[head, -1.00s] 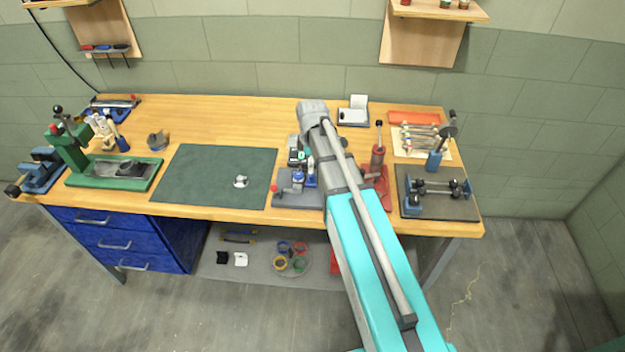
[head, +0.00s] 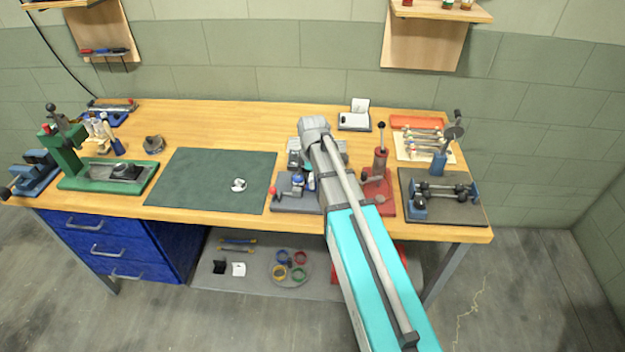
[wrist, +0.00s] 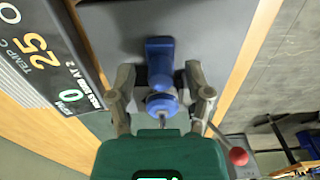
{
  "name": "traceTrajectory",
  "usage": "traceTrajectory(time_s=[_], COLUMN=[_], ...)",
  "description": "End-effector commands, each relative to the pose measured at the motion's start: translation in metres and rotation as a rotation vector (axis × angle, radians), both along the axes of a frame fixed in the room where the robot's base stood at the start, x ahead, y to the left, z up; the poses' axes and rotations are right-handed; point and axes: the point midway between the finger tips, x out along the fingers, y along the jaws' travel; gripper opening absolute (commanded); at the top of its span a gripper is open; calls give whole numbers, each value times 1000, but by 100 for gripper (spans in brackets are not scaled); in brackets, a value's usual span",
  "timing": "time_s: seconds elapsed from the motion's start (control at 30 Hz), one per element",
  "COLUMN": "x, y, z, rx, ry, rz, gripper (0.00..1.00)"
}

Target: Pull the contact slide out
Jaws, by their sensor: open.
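A blue part (wrist: 161,65) with a rounded near end stands on a dark grey base plate (wrist: 215,30) in the wrist view. My gripper (wrist: 162,98) is open, with one finger on each side of the blue part's near end. I cannot tell whether the fingers touch it. In the head view, the grey plate (head: 285,203) sits right of the green mat, with blue pieces (head: 298,181) on it. My arm hides part of the plate and the gripper there. I cannot tell which piece is the contact slide.
A display panel (wrist: 45,50) lies close to the left in the wrist view. A red-knobbed lever (wrist: 238,156) is at lower right. In the head view, a red press (head: 379,180) stands just right of my arm. The green mat (head: 205,180) is mostly clear.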

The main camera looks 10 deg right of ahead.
Motion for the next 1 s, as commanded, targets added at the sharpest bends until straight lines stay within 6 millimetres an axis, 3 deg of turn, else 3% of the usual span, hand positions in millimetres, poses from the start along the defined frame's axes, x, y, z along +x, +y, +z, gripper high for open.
traceTrajectory(time_s=[0.2, 0.57, 0.83, 1.0], x=[0, 0, -1, -6], y=[0, 0, -2, -16], z=[0, 0, 0, 0], rx=[0, 0, 0, 0], ry=[0, 0, 0, 0], rz=[0, 0, 0, -2], gripper=[65, 0, 0, 0])
